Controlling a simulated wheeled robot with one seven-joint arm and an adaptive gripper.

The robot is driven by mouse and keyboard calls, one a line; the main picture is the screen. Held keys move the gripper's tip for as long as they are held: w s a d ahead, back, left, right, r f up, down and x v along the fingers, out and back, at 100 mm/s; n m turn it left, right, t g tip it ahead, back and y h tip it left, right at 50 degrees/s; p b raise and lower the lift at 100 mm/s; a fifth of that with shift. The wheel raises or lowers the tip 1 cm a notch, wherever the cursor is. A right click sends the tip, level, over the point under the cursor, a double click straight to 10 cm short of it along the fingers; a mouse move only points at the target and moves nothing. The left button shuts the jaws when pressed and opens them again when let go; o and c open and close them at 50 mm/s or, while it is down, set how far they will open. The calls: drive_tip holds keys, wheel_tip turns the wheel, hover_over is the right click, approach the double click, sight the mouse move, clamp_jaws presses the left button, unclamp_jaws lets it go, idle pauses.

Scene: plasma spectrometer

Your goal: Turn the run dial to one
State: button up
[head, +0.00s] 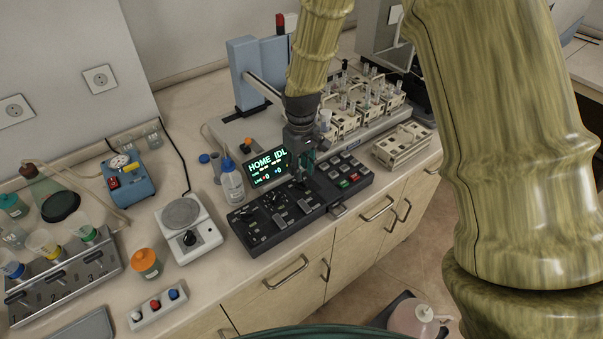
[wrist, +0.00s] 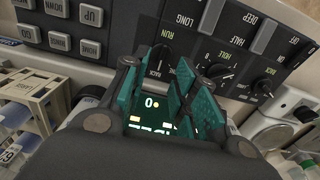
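The run dial (wrist: 161,58) is a black knob on the dark control panel (head: 268,232), beside the printed word RUN. It shows in the wrist view just beyond my fingertips; its pointer is too small to read surely. My gripper (wrist: 160,82) has teal finger pads, which stand apart with nothing held between them. The gap between them lines up roughly with the run dial; I cannot see contact. In the head view my gripper (head: 303,168) hangs over the panel and hides part of it. A lit display (head: 267,167) reads HOME IDL.
Two more black dials (wrist: 218,72) (wrist: 263,88) sit close beside the run dial. Grey switches and buttons (wrist: 60,41) fill the panel. A wash bottle (head: 232,182) and a balance (head: 187,228) stand left of it, vial racks (head: 345,118) behind.

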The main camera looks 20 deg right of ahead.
sight(302, 184)
drive_tip(key=shift+s+f+p, duration=0.1)
drive_tip(key=shift+f+p, duration=0.4)
drive_tip(key=shift+f, duration=1.45)
clamp_jaws()
